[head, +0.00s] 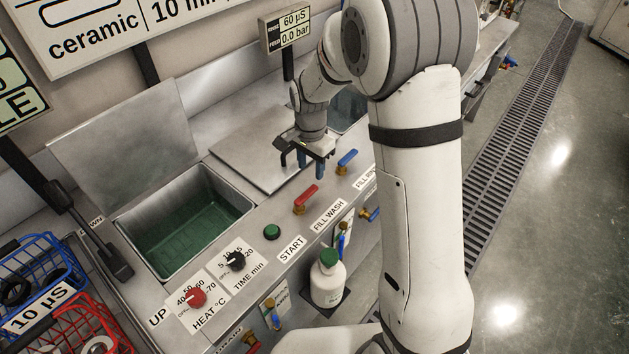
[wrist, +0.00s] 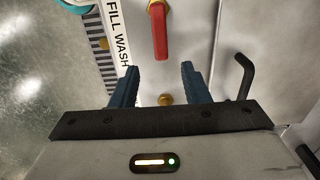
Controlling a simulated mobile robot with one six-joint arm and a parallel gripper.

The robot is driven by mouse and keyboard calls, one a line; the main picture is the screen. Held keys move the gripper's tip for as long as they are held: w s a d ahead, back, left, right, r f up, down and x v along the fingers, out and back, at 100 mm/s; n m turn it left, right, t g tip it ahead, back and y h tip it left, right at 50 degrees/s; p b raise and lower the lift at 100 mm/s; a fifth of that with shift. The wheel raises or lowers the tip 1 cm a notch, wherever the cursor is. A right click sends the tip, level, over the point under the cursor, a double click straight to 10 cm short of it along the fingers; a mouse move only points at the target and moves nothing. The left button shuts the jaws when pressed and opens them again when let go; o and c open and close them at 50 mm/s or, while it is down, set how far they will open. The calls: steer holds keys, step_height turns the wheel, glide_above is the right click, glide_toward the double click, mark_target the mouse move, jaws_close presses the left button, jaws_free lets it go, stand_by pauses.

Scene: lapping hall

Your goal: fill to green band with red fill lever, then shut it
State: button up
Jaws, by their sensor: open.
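The red fill lever (head: 306,196) sits on a brass fitting on the bench front, beside the FILL WASH label. In the wrist view the red lever (wrist: 160,34) lies just beyond the fingertips, roughly centred between them, and apart from them. My gripper (head: 307,166) is open and empty, fingers pointing down, above the bench behind the lever. Its two blue fingers (wrist: 159,72) show in the wrist view. The open wash tank (head: 243,203) has a green lower interior; I cannot tell band from liquid there.
A blue lever (head: 347,159) stands right of the red one. A flat metal lid (head: 250,150) lies behind. A green START button (head: 272,231), black time knob (head: 235,260) and red heat knob (head: 194,297) line the front. A display (head: 285,30) reads 60 µS, 0.0 bar.

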mark_target(311, 189)
step_height(311, 189, down, 8)
steer(key=shift+r+p, duration=0.1)
steer(key=shift+p, duration=0.3)
jaws_close()
stand_by(0.4)
steer(key=shift+a, duration=0.1)
